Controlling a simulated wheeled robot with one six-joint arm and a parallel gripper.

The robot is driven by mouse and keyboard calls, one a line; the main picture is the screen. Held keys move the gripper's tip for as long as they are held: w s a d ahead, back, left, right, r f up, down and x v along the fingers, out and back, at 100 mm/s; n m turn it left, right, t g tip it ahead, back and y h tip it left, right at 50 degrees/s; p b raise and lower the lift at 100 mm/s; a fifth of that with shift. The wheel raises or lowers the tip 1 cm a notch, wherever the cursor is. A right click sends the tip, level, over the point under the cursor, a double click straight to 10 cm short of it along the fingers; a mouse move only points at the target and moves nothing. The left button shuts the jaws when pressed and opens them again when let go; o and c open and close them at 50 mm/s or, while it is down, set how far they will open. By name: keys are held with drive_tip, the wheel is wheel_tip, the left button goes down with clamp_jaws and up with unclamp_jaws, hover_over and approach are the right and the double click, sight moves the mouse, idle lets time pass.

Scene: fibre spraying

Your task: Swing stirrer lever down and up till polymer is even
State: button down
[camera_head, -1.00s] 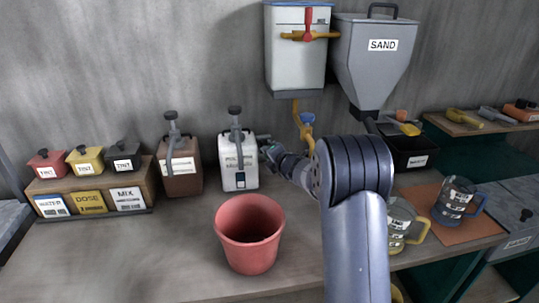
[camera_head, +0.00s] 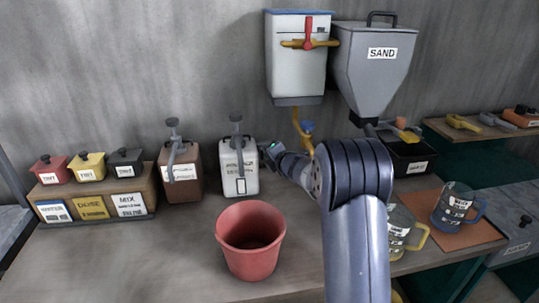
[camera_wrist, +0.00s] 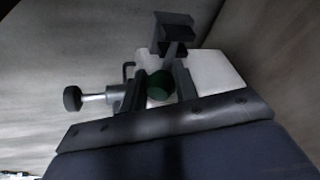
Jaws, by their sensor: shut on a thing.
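A white container (camera_head: 238,171) stands on the bench by the back wall, with a grey pump top (camera_head: 236,118). Its label is too blurred to read. My gripper (camera_head: 268,153) is at the right side of this container, near its upper part. In the wrist view my gripper (camera_wrist: 158,86) is shut on a dark green round knob (camera_wrist: 160,85), which I take for the stirrer lever's grip. The rest of the lever is hidden. The white container's body (camera_wrist: 218,70) shows behind the fingers, and a black pump knob (camera_wrist: 72,98) on a shaft sticks out left. The polymer inside cannot be seen.
A red bucket (camera_head: 250,262) stands in front of the container. A brown pump container (camera_head: 181,178) is to its left. A white tank (camera_head: 297,65) with a red lever and a SAND hopper (camera_head: 372,75) hang above right. Jugs (camera_head: 457,207) stand at right.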

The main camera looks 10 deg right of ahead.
drive_tip(key=c, duration=1.4)
unclamp_jaws()
drive_tip(key=shift+w+a+r, duration=0.1)
drive_tip(key=shift+r, duration=0.3)
drive_tip(key=shift+f, duration=0.2)
